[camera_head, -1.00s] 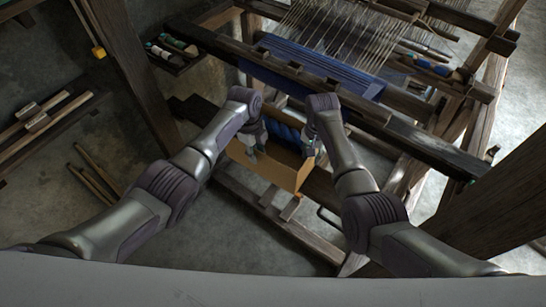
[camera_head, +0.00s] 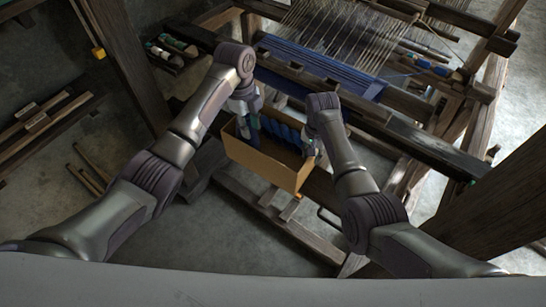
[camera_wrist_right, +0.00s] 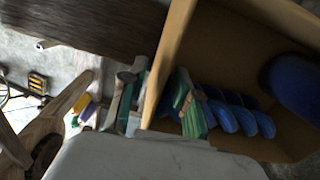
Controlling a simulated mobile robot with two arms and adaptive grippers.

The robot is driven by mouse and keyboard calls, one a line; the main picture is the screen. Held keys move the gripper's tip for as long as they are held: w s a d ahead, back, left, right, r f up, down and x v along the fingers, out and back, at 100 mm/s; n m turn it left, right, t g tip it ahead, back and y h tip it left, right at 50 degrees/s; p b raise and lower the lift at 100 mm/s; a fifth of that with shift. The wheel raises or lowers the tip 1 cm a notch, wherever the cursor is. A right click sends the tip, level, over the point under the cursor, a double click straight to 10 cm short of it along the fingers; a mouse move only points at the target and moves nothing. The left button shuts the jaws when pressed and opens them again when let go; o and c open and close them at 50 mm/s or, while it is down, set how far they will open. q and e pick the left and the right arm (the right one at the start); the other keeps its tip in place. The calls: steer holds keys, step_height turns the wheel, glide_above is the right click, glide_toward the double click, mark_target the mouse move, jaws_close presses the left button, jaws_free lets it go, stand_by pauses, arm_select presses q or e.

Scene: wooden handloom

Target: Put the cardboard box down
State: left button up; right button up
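The open cardboard box (camera_head: 268,165) sits low in front of the loom and holds several blue spools (camera_head: 282,133). My left gripper (camera_head: 247,130) is at the upper left end of the box; its fingers are too small to tell whether they are open or shut. My right gripper (camera_head: 311,150) is at the right end of the box. In the right wrist view its fingers (camera_wrist_right: 160,105) stand on both sides of a box wall (camera_wrist_right: 175,48), with a gap beside the inner finger, so it looks partly open. The underside of the box is hidden.
The loom (camera_head: 425,140) with blue cloth (camera_head: 325,68) stands just behind the box. A dark post (camera_head: 122,65) rises at the left, and a shelf with wooden sticks (camera_head: 38,120) is at the far left. Bare floor (camera_head: 245,235) shows in front.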

step_height(320, 180, up, 12)
steer(key=shift+f, duration=0.2)
stand_by(0.5)
